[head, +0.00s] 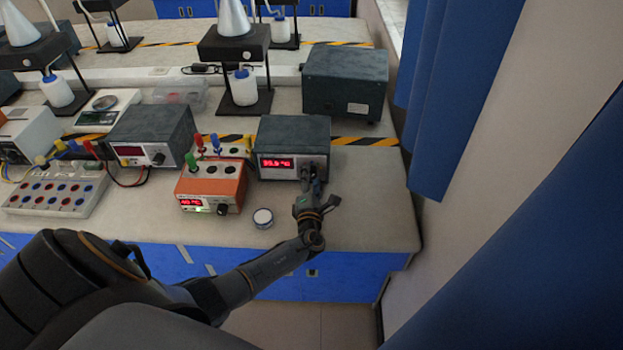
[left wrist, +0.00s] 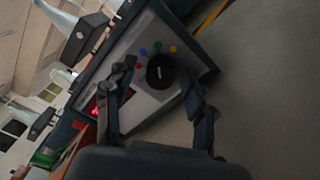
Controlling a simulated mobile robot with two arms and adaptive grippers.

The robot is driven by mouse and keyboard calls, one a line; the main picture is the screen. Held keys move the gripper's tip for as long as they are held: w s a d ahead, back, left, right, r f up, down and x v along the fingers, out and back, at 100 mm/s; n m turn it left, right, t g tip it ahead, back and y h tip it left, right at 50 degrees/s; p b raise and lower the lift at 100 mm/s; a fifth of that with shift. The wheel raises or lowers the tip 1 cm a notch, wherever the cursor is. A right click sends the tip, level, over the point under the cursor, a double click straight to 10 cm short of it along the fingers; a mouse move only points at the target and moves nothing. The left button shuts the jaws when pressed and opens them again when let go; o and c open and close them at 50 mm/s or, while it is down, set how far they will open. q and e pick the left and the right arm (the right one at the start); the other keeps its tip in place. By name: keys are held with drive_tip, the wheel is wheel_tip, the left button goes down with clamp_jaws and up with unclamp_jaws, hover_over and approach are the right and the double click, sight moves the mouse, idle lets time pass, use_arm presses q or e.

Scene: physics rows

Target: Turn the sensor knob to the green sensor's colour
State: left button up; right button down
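The sensor knob (left wrist: 160,76) is black with a short pale mark, on the front of a grey box (head: 293,134) with a red display. Red, green, blue and yellow dots (left wrist: 143,52) arc around it in the left wrist view. I cannot tell for sure which dot the mark faces. My left gripper (head: 309,181) is at the box's lower right front. Its fingers are spread on either side of the knob, with visible gaps. In the head view it hides the knob. Green (head: 190,160), red and blue plugs stand on or behind an orange box (head: 211,186); which is the green sensor is unclear.
A small round white-topped container (head: 263,217) stands left of my left forearm. A grey power supply (head: 150,136) and a socket board (head: 57,192) are further left. A larger grey box (head: 344,83) stands behind. The bench right of my gripper is clear, up to its edge.

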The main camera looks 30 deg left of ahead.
use_arm(q)
drive_tip(key=shift+s+d, duration=0.2)
drive_tip(key=shift+s, duration=0.05)
drive_tip(key=v, duration=1.1)
drive_tip(key=shift+s, duration=0.25)
